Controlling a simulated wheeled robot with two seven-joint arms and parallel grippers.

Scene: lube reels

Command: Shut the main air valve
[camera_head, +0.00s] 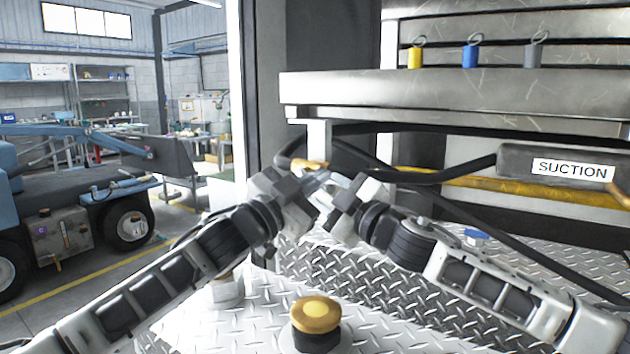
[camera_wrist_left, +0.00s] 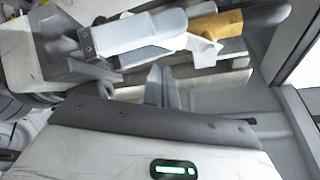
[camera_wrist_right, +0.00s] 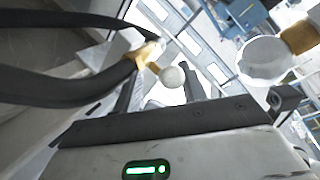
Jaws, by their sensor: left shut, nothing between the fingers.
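A yellow-brass fitting (camera_head: 312,165), which looks like the air valve, sits on the dark hose below the steel ledge, just behind my gripper tips. Brass also shows in the left wrist view (camera_wrist_left: 217,22) and in the right wrist view (camera_wrist_right: 149,53), with a pale round knob (camera_wrist_right: 172,77) beside it. My left gripper (camera_head: 322,181) is shut and empty, just in front of the fitting. My right gripper (camera_head: 336,184) is close beside it; its fingers look apart in its wrist view, with the knob appearing between them. Contact with the valve cannot be told. The grippers partly hide the valve.
A steel ledge (camera_head: 450,100) overhangs the grippers. A SUCTION label (camera_head: 572,169) marks a grey block at right. A blue handle (camera_head: 476,234) and a yellow-topped knob (camera_head: 316,316) stand on the tread-plate deck (camera_head: 420,315). Dark hoses cross behind. A blue vehicle (camera_head: 60,200) stands at left.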

